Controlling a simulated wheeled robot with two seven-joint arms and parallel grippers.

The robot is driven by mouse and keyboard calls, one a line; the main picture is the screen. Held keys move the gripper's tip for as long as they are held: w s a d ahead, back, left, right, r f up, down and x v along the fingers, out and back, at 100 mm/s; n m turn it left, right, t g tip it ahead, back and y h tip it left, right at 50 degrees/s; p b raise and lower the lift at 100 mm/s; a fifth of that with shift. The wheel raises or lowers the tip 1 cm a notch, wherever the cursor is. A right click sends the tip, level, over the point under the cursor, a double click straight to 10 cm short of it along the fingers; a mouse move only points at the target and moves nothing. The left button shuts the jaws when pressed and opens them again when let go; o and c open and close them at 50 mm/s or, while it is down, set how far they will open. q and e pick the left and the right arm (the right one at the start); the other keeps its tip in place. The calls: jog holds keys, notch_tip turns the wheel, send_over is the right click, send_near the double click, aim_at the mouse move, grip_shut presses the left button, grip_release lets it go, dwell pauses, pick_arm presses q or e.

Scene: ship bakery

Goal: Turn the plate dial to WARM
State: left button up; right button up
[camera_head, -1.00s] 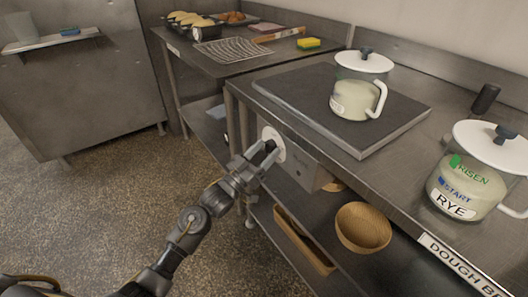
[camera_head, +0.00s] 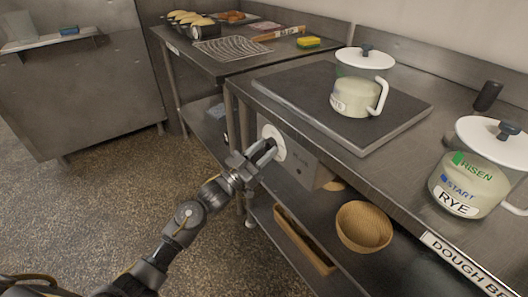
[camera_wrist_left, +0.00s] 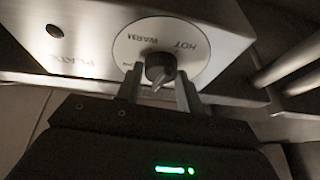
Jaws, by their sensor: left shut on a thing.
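The plate dial is a dark knob (camera_wrist_left: 160,68) on a round white disc (camera_wrist_left: 136,48), on the front of a metal box (camera_wrist_left: 80,35) marked PLATE. WARM and HOT are printed on the disc and look upside down or tilted in the left wrist view. In the head view the white disc (camera_head: 277,139) shows just beyond my left gripper (camera_head: 265,152). My left gripper is shut on the knob, with one finger on each side of it. I cannot tell for certain which mark the knob points at. My right gripper is not in view.
A dark hot plate (camera_head: 300,100) on the steel counter bears a lidded glass jar (camera_head: 355,97). A second jar marked RYE (camera_head: 470,175) stands at right. A wooden bowl (camera_head: 363,226) and a wooden tray (camera_head: 303,243) are on the lower shelf. The floor at left is clear.

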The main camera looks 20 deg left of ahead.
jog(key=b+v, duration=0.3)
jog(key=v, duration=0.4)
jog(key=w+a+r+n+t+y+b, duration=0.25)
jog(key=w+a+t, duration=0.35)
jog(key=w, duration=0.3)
pick_arm(q)
jog(key=shift+w+a+r+m+g+h+b, duration=0.15)
jog(key=shift+m+g+b, duration=0.4)
jog(key=shift+m+g, duration=2.9)
jog(key=shift+a+r+m+g+h+b, duration=0.15)
jog(key=shift+m+b, duration=0.4)
jog(key=shift+m, duration=6.15)
jog(key=shift+w+a+r+m+g+h+b, duration=0.1)
jog(key=shift+m+g+b, duration=0.45)
jog(key=shift+m+g, duration=2.95)
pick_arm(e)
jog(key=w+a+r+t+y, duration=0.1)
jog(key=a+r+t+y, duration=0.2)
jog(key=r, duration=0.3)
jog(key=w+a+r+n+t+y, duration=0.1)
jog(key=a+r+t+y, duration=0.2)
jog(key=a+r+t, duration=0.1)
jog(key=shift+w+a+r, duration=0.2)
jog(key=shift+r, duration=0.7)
pick_arm(q)
jog(key=m+t, duration=0.3)
jog(key=o, duration=1)
jog(key=shift+d, duration=0.1)
jog(key=shift+r, duration=0.1)
